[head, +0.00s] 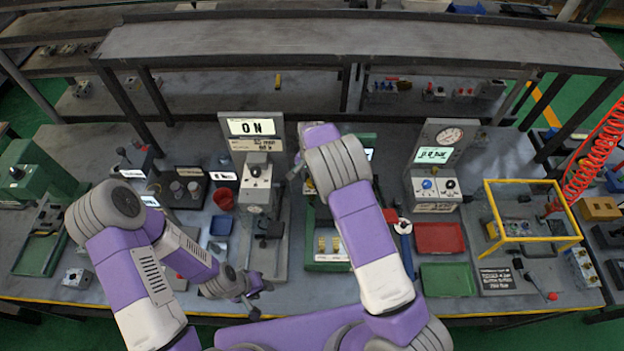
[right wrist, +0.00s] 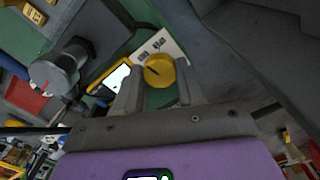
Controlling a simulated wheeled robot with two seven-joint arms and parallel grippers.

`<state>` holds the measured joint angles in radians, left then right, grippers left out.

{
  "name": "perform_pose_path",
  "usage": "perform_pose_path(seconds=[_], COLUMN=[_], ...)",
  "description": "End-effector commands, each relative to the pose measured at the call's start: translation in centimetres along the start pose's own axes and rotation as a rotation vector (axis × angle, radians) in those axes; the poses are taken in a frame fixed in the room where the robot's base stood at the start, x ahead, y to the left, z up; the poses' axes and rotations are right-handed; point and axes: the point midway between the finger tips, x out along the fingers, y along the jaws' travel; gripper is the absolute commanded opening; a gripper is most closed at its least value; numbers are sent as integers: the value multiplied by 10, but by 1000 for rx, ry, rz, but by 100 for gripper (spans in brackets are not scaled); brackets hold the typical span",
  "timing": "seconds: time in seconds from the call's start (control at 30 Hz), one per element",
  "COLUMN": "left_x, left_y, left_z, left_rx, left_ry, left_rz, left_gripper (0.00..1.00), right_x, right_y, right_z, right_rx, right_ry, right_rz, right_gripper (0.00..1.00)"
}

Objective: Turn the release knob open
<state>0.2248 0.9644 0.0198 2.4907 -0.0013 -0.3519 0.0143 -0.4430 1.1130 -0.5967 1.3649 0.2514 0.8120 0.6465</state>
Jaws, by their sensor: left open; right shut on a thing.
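A round yellow knob (right wrist: 158,68) with a dark pointer line sits on a pale plate (right wrist: 165,45) in the right wrist view. My right gripper (right wrist: 160,84) is shut on it, one finger on each side. In the head view my right arm hides the knob and most of the green station (head: 327,262) behind it; the right gripper shows only partly (head: 297,170). My left gripper (head: 254,300) is open and empty, low over the front of the bench, apart from the knob.
A grey press-like unit (head: 262,215) with an "ON" display (head: 252,127) stands left of my right arm. Red (head: 440,238) and green (head: 447,280) trays, a gauge unit (head: 436,160) and a yellow frame (head: 530,215) are to the right. A blue tray (head: 220,225) lies left.

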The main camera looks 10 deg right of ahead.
Motion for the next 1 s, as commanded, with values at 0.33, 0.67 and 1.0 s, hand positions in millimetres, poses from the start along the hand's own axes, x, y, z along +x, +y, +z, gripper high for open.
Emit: perform_pose_path(seconds=[0.33,0.67,1.0], left_x=[6,8,8], left_y=[-2,-3,-3], left_z=[0,0,0], left_rx=[0,0,0], left_ry=[0,0,0], left_rz=[0,0,0], left_gripper=[43,43,43], right_x=[0,-1,-1], right_y=[0,-1,-1], right_z=[0,0,0], right_rx=[328,604,769], right_ry=[0,1,0], right_rz=[0,0,-1], right_gripper=[9,9,9])
